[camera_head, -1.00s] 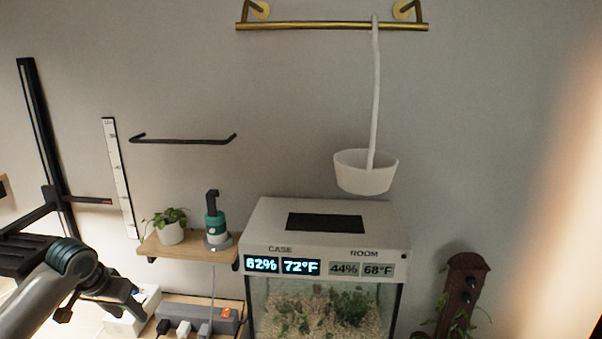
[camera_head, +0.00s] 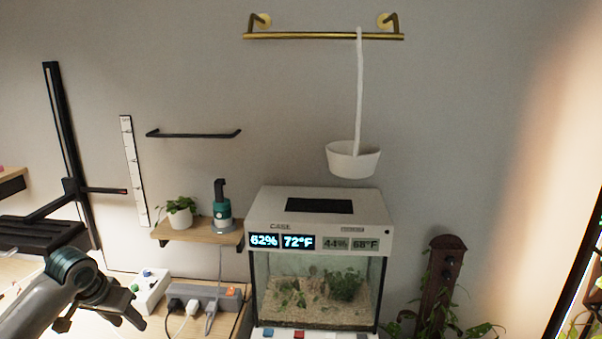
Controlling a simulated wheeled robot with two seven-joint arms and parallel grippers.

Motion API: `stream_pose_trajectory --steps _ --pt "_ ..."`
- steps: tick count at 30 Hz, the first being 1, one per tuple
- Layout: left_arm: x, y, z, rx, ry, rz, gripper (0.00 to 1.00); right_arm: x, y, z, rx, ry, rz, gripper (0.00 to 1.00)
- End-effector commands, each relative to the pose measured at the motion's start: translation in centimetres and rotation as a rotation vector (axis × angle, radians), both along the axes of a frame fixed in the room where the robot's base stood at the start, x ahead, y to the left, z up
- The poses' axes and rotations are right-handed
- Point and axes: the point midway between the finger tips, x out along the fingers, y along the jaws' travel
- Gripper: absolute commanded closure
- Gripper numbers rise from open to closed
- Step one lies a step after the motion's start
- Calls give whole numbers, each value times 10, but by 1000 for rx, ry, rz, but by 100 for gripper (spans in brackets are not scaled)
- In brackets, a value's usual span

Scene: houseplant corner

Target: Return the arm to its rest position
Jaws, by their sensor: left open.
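My left arm comes in at the lower left, and its gripper (camera_head: 134,306) is open and empty. It shows in front of the pale work surface, just below the white box. Nothing is between its fingers, and it looks apart from the things around it. My right gripper is not in view.
A white socket box (camera_head: 150,290) and a grey power strip (camera_head: 205,294) with plugs lie close to my left gripper. A wooden shelf (camera_head: 195,236) holds a potted plant (camera_head: 181,217) and a teal device (camera_head: 222,210). A glass case (camera_head: 318,285) stands centre; a white pot (camera_head: 352,162) hangs from a brass rail (camera_head: 320,36).

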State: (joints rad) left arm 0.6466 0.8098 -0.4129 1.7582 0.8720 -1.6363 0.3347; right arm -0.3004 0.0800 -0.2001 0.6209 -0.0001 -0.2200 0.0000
Motion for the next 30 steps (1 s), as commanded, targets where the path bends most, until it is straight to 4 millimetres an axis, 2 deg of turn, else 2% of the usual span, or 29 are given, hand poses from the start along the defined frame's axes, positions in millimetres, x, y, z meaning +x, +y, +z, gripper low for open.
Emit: stream_pose_trajectory --steps 8,17,20,23,30 --pt "-13 -22 -28 7 8 -39 57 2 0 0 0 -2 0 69" --pt "-45 -63 -80 14 19 -112 57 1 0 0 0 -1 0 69" --pt "-65 -84 -104 13 22 -143 57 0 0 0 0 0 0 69" --pt "-94 -109 -132 8 25 -176 57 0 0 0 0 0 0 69" --pt "-171 -159 -181 -7 24 -217 57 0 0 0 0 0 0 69"
